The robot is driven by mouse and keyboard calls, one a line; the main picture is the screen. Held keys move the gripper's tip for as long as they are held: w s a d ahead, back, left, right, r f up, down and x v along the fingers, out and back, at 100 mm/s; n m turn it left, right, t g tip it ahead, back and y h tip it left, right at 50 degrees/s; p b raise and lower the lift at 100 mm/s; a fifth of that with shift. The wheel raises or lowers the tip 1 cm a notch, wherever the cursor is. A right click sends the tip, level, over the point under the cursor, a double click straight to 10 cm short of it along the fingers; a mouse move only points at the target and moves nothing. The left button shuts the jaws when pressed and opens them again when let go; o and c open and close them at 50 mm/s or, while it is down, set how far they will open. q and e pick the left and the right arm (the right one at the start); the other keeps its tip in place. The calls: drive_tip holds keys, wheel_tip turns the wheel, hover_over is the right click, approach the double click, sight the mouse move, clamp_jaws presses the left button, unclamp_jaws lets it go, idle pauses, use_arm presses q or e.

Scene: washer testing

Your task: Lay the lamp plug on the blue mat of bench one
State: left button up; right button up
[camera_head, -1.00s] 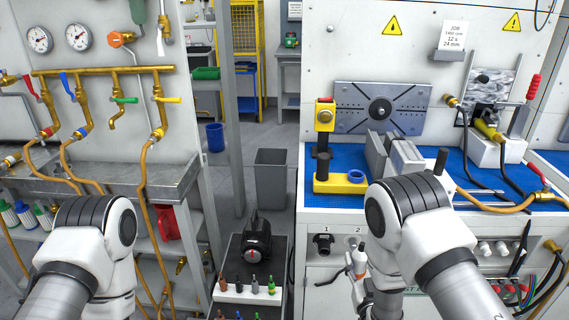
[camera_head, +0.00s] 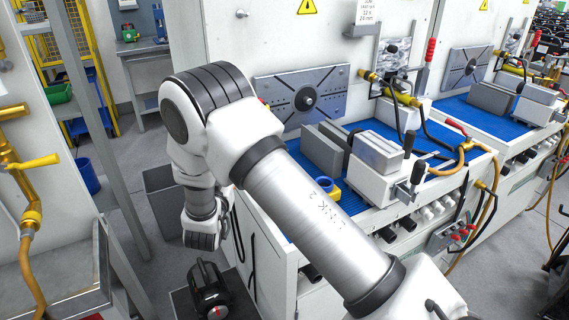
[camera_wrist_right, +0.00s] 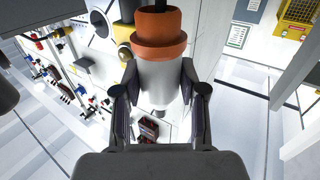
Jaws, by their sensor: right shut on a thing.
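In the right wrist view, my right gripper (camera_wrist_right: 160,112) is shut on a white cylindrical body with an orange collar (camera_wrist_right: 160,80), which looks like the lamp plug. Its dark top end runs out of the picture. In the head view my right arm crosses the middle; its gripper and the plug are not visible there. A blue mat (camera_head: 352,203) covers the nearer bench, partly hidden by my arm. A second bench further right has its own blue mat (camera_head: 468,108). No bench number is readable now. My left gripper is not in view.
Grey blocks (camera_head: 325,148), a white vice-like fixture (camera_head: 380,170) and a blue ring on a yellow base (camera_head: 326,184) crowd the nearer mat. Hoses (camera_head: 440,168) lie on its right. A black device (camera_head: 208,292) stands low in front; a grey bin (camera_head: 163,200) is on the left.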

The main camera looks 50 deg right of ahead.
drive_tip(key=s+d+r+m+g+h, duration=0.45)
drive_tip(key=s+d+m+g, duration=0.3)
drive_tip(key=d+g, duration=0.3)
drive_tip(key=shift+m+g, duration=0.25)
drive_tip(key=shift+g, duration=0.3)
drive_tip(key=f, duration=0.9)
drive_tip(key=shift+w+f+p, duration=0.15)
drive_tip(key=shift+w+p, duration=0.1)
drive_tip(key=shift+p, duration=0.15)
drive_tip(key=shift+w+f, duration=0.1)
drive_tip(key=shift+f, duration=0.15)
drive_tip(key=o, duration=0.9)
drive_tip(key=shift+o, duration=0.2)
